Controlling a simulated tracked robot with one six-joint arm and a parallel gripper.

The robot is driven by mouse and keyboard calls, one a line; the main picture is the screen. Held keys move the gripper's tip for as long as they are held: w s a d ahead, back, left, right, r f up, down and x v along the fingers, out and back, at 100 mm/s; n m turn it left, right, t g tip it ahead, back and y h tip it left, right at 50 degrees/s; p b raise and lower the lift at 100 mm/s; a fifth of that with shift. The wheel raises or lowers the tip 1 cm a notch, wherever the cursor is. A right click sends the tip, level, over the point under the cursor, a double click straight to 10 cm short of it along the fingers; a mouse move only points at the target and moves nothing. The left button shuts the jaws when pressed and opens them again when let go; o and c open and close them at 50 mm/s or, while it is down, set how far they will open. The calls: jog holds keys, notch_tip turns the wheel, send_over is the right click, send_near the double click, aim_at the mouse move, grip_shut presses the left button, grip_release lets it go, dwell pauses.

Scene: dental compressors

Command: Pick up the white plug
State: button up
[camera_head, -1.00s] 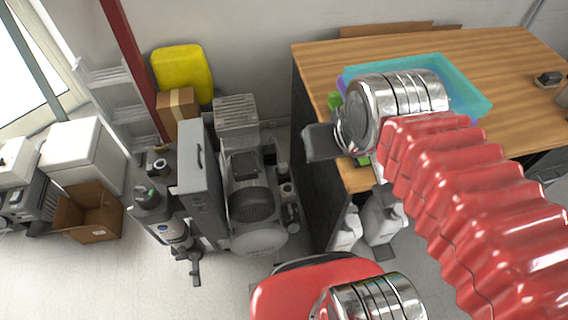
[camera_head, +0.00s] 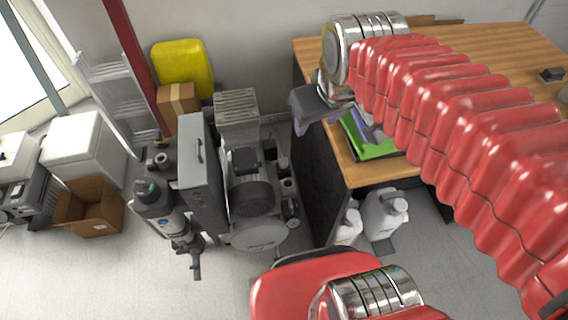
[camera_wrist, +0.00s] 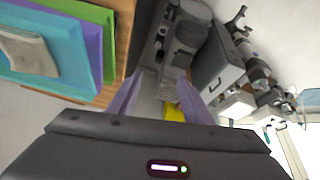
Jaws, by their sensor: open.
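I cannot make out a white plug in either view. The arm hides part of the desk top in the head view.
The compressor (camera_head: 252,197), grey cabinet (camera_head: 200,165), cardboard box (camera_head: 92,208) and white jugs (camera_head: 384,214) stand on the floor. Floor at the lower left is clear.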

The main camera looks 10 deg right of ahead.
jog(key=w+f+n+g, duration=0.1)
jog(key=w+f+n, duration=0.3)
jog(key=w, duration=0.9)
jog(key=n+g, duration=0.4)
jog(key=n, duration=0.8)
send_over(283, 159)
notch_tip(283, 159, down, 40)
jog(key=shift+f, duration=0.2)
jog(key=shift+s+f, duration=0.1)
jog(key=shift+f, duration=4.15)
